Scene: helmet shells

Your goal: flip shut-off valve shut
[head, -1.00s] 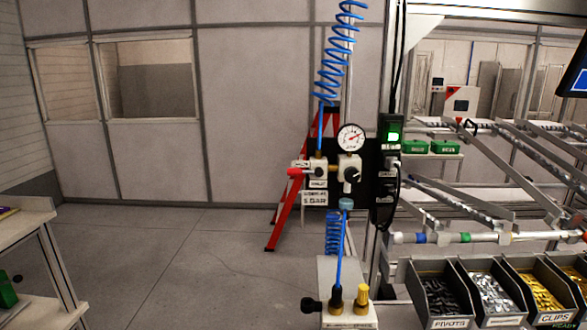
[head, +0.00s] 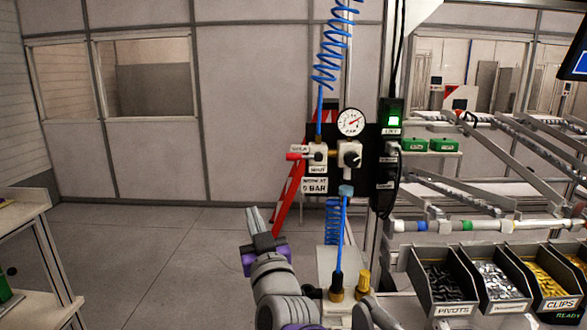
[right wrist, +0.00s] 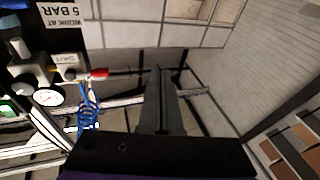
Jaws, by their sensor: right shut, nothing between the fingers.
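The shut-off valve has a red handle (head: 295,156) that sticks out level to the left of its pale body (head: 318,156) on the black panel. In the right wrist view the red handle (right wrist: 99,74) shows near a "SHUT" label (right wrist: 68,60), with the picture turned over. My right gripper (head: 252,212) is shut and empty. Its fingers point up, below and left of the handle, apart from it. The gripper also shows in the right wrist view (right wrist: 159,78). My left gripper is not in view.
A pressure gauge (head: 351,122) and a black knob (head: 353,159) sit right of the valve. Blue coiled hose (head: 335,60) hangs above. A red ladder (head: 286,197) stands behind. Part bins (head: 443,297) are at lower right. The floor left of the panel is clear.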

